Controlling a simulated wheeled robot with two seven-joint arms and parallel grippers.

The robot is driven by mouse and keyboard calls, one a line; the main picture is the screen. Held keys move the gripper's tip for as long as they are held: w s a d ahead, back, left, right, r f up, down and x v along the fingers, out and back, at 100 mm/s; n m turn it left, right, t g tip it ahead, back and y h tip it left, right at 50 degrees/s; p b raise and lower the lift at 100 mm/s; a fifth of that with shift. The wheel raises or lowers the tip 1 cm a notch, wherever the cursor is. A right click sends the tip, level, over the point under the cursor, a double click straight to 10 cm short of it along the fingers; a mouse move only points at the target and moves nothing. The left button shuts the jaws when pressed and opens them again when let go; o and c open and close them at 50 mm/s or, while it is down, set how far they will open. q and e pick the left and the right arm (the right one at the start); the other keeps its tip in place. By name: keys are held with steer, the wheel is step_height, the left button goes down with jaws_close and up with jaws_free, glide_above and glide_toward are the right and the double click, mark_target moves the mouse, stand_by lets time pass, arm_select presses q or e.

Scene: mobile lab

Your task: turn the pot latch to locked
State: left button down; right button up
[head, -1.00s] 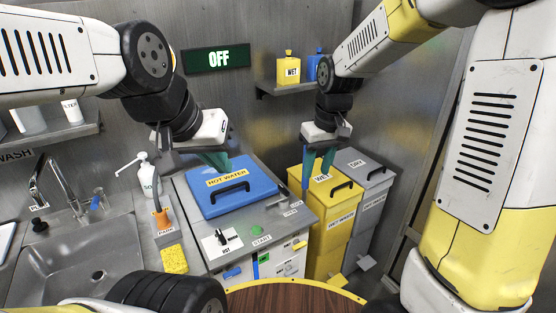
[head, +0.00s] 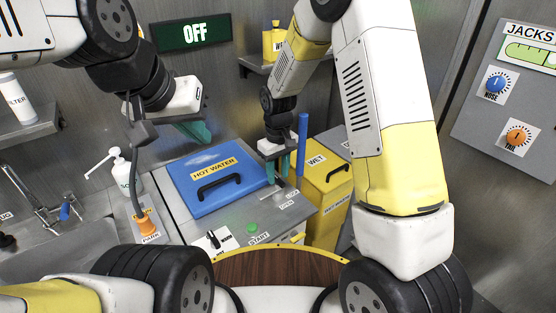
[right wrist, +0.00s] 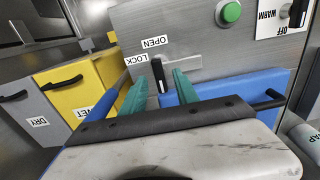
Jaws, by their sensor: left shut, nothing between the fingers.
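The hot-water pot has a blue lid (head: 240,178) with a black handle, set in a grey counter. Its latch, a small black lever (right wrist: 161,78), shows in the right wrist view near the OPEN label (right wrist: 155,42) and LOCK label (right wrist: 137,59); I cannot tell which label it is set to. My right gripper (head: 279,172) is at the lid's right edge. Its green fingers (right wrist: 160,90) are apart, one on each side of the lever; contact is unclear. My left gripper (head: 195,132) is shut and empty, above the lid's back left.
A yellow WET bin (head: 325,185) stands right of the counter, and a blue upright strip (head: 302,145) rises beside my right gripper. A green start button (head: 252,228) and a black knob (head: 213,239) are at the counter's front. A sink (head: 75,250) lies left.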

steer(key=shift+f, duration=0.55)
steer(key=shift+c, duration=0.5)
jaws_close()
stand_by(0.5)
